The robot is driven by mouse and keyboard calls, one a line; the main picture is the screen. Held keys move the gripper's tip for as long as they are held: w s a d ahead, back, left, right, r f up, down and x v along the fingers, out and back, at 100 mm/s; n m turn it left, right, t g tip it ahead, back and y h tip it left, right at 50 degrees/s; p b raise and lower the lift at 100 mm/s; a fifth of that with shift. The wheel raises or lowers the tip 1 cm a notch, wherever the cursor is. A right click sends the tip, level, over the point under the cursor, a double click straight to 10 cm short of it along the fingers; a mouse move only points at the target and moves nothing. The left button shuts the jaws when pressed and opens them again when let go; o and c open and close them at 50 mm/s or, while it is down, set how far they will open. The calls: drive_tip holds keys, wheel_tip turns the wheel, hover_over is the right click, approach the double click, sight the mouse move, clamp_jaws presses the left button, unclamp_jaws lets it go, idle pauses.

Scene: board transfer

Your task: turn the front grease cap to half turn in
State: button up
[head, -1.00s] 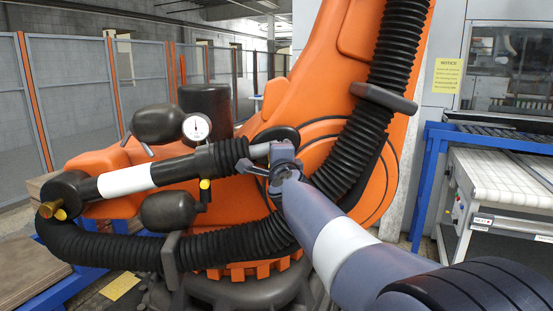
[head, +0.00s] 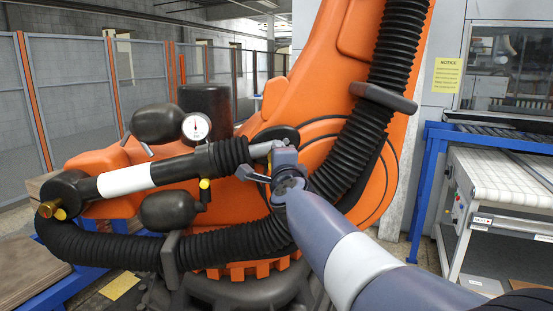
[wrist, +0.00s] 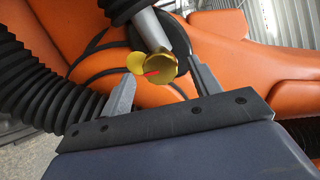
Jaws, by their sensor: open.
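A round gold cap (wrist: 160,70) with a red mark on its face shows in the wrist view, at the end of a grey rod. The mark points left in that view. A smaller yellow piece (wrist: 136,63) sits just left of it. My gripper (wrist: 160,72) is open, with one finger to each side of the gold cap in the picture. I see no finger touching it, and cannot tell how deep the fingers reach. In the head view my gripper (head: 260,164) is at the right end of the black-and-white cylinder (head: 127,180), and the cap is hidden there.
The big orange robot arm (head: 335,75) stands close behind my gripper. A ribbed black hose (head: 375,100) runs down beside it. A dial gauge (head: 196,126), dark rounded tanks (head: 168,210) and brass fittings (head: 47,210) lie left. A conveyor (head: 500,180) is at right.

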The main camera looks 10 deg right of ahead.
drive_tip(key=s, duration=0.7)
drive_tip(key=shift+s+a+p, duration=0.15)
drive_tip(key=shift+a+p, duration=0.15)
drive_tip(key=shift+p, duration=0.15)
drive_tip(key=w, duration=0.7)
drive_tip(key=w+b, duration=0.1)
drive_tip(key=w, duration=0.2)
drive_tip(key=shift+w+d, duration=0.4)
drive_tip(key=shift+s, duration=0.15)
